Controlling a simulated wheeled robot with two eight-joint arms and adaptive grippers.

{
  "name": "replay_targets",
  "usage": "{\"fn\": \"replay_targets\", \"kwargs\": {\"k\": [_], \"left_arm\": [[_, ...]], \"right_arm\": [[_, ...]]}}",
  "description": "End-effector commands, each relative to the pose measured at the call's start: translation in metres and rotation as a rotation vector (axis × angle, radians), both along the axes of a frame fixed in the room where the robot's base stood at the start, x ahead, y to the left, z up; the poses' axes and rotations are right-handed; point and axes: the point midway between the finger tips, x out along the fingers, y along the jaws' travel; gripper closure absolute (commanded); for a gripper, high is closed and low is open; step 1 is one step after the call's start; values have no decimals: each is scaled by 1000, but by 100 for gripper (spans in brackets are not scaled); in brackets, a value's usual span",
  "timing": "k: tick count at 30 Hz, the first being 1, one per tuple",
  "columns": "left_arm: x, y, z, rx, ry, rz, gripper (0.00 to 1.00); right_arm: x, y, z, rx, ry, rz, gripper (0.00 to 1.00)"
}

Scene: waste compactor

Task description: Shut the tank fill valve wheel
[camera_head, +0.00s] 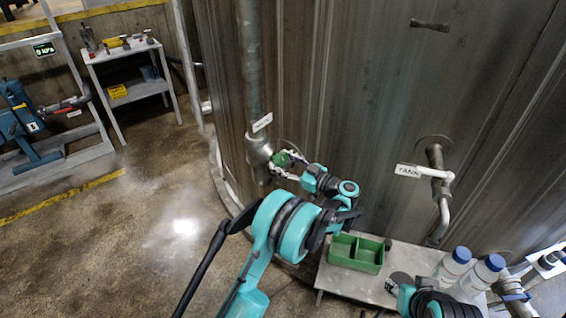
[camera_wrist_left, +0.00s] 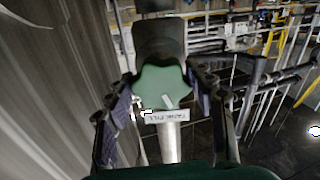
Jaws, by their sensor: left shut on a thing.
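The green tank fill valve wheel (camera_head: 281,158) sits on a grey valve body at the foot of a vertical pipe against the tank wall. My left gripper (camera_head: 284,163) is at the wheel, shut on it. In the left wrist view the green wheel (camera_wrist_left: 163,84) lies between the two dark fingers, one on each side. The fingers and arm hide part of it in the head view. A white label (camera_head: 262,122) is on the pipe above; in the left wrist view a label (camera_wrist_left: 167,116) reads "TANK FILL".
The ribbed tank wall (camera_head: 375,110) rises close behind the valve. A low table (camera_head: 402,259) holds a green bin (camera_head: 356,253) and white bottles with blue caps (camera_head: 454,265). A pipe labelled "TANK" (camera_head: 408,171) stands right. A shelf cart (camera_head: 122,52) is at upper left. Floor left is clear.

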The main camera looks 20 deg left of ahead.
Motion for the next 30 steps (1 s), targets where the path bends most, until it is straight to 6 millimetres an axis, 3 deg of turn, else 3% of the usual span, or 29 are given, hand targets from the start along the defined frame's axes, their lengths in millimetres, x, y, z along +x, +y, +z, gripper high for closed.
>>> {"fn": "replay_targets", "kwargs": {"k": [10, 21, 22, 24, 30], "left_arm": [[-1, 1, -1, 135, 319, 1, 75], [-2, 1, 0, 151, 356, 1, 75], [-2, 1, 0, 151, 356, 1, 38], [-2, 1, 0, 151, 355, 1, 24], [-2, 1, 0, 150, 354, 1, 24]], "right_arm": [[0, 0, -7, 0, 0, 0, 60], [0, 0, -7, 0, 0, 0, 60], [0, 0, -7, 0, 0, 0, 60], [0, 0, -7, 0, 0, 0, 60], [0, 0, -7, 0, 0, 0, 60]]}}
